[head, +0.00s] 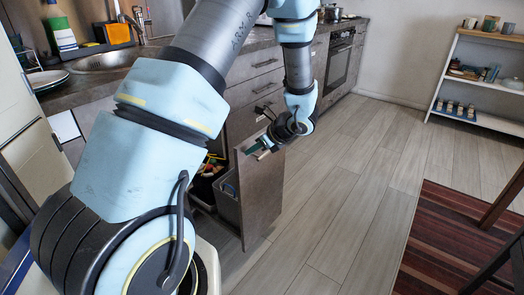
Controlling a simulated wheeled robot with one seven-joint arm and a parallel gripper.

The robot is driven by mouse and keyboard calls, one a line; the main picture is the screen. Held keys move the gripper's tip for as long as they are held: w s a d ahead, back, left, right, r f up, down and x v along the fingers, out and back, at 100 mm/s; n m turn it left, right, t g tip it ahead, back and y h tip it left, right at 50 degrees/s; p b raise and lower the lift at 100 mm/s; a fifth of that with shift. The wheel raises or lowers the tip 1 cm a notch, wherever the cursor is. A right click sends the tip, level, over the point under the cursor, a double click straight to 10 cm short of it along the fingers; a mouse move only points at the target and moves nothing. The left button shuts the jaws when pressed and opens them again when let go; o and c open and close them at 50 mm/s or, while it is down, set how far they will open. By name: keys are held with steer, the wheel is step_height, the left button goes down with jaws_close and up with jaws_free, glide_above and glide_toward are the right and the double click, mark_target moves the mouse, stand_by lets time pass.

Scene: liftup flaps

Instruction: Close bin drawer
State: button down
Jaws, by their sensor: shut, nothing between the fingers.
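The bin drawer (262,190) stands pulled out from the lower cabinets, its tall grey-brown front facing the open floor. Behind the front, a dark grey bin (228,195) and some colourful contents (211,167) show inside. I cannot tell whether the fingers touch the front. My arm hides part of the cabinets and the drawer's near side.
A counter with a sink (105,60) runs along the left, with closed drawers (262,64) and an oven (340,62) beyond. Wooden floor (345,180) is clear right of the drawer. A striped rug (450,235) and a white shelf (480,118) lie farther right.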

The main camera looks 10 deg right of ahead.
steer(key=shift+w+a, duration=0.3)
steer(key=shift+a, duration=0.05)
steer(key=w+a+p, duration=0.6)
steer(key=w+a, duration=1.9)
steer(key=w, duration=0.1)
steer(key=shift+w, duration=0.3)
